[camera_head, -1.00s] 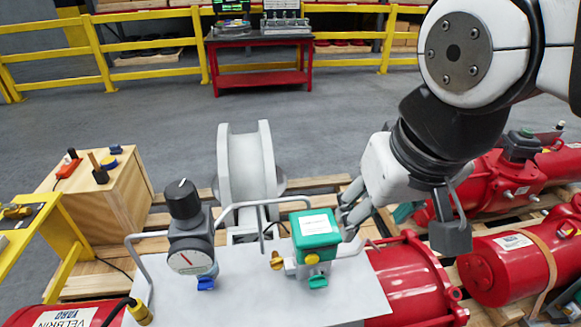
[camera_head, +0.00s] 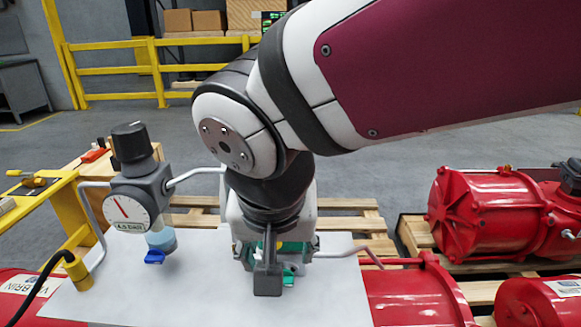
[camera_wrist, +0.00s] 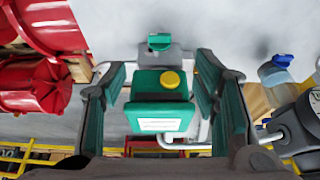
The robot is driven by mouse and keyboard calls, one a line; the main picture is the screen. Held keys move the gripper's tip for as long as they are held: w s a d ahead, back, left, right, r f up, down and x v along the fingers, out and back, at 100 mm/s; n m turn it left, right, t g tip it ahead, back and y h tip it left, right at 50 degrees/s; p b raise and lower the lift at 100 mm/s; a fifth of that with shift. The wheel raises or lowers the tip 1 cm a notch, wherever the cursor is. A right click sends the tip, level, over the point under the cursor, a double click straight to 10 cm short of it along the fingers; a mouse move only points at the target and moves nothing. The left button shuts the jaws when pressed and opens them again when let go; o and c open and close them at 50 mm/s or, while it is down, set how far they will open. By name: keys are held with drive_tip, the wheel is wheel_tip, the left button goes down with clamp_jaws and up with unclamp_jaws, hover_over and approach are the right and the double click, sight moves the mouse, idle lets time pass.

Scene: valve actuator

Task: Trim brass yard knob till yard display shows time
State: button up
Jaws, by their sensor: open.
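A green block (camera_wrist: 160,107) with a round yellow, brass-like knob (camera_wrist: 169,80) shows in the wrist view. My gripper (camera_wrist: 160,92) is open, its green-padded fingers on either side of the block and knob. I see no clear contact. In the head view my gripper (camera_head: 268,252) is over the white plate (camera_head: 205,292) and hides most of the block. A grey regulator (camera_head: 140,195) with a black top knob stands to its left. Its round dial (camera_head: 128,210) has a red needle and a small display strip (camera_head: 130,226), too small to read surely.
A blue tap (camera_head: 155,257) hangs under the regulator, and grey pipes (camera_head: 195,175) run close around my gripper. Red actuator cylinders (camera_head: 490,215) lie on pallets at the right. A yellow stand (camera_head: 75,225) is at the left. Open floor lies behind.

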sight(288, 275)
drive_tip(key=b+x, duration=0.4)
drive_tip(key=x, duration=0.9)
drive_tip(key=shift+f+b, duration=0.3)
drive_tip(key=shift+b, duration=0.1)
drive_tip(key=shift+c, duration=0.2)
drive_tip(key=c, duration=1.1)
